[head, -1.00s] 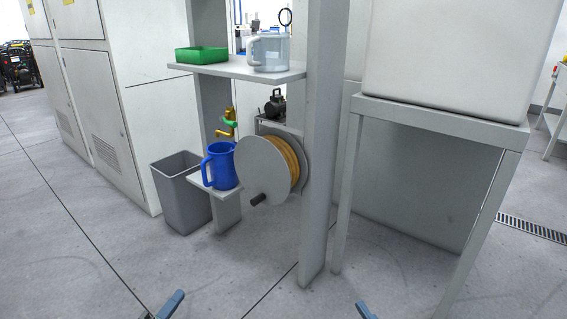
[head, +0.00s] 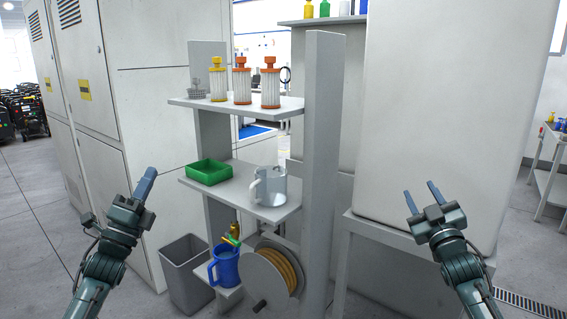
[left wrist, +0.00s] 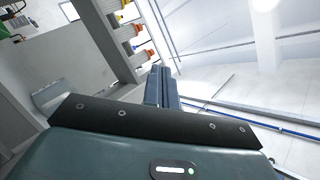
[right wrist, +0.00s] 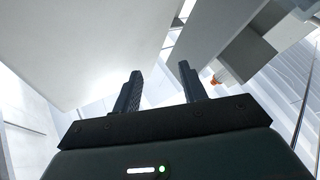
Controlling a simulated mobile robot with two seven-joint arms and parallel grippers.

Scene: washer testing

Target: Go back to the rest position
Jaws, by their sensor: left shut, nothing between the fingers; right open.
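My left gripper (head: 145,184) is raised at the left of the head view, in front of the tall white cabinets, with its fingers together and nothing between them. Its closed fingers also show in the left wrist view (left wrist: 161,88). My right gripper (head: 423,194) is raised at the right of the head view, in front of the big white box. Its two fingers stand apart and empty, as the right wrist view (right wrist: 160,88) also shows. Neither gripper touches anything that I can see.
A grey shelf rack (head: 325,150) stands between my arms. It carries filter cartridges (head: 241,84), a green tray (head: 208,172), a clear pitcher (head: 270,188), a blue jug (head: 224,270) and a hose reel (head: 268,285). A grey bin (head: 185,280) stands on the floor. The big white box (head: 440,110) is at right.

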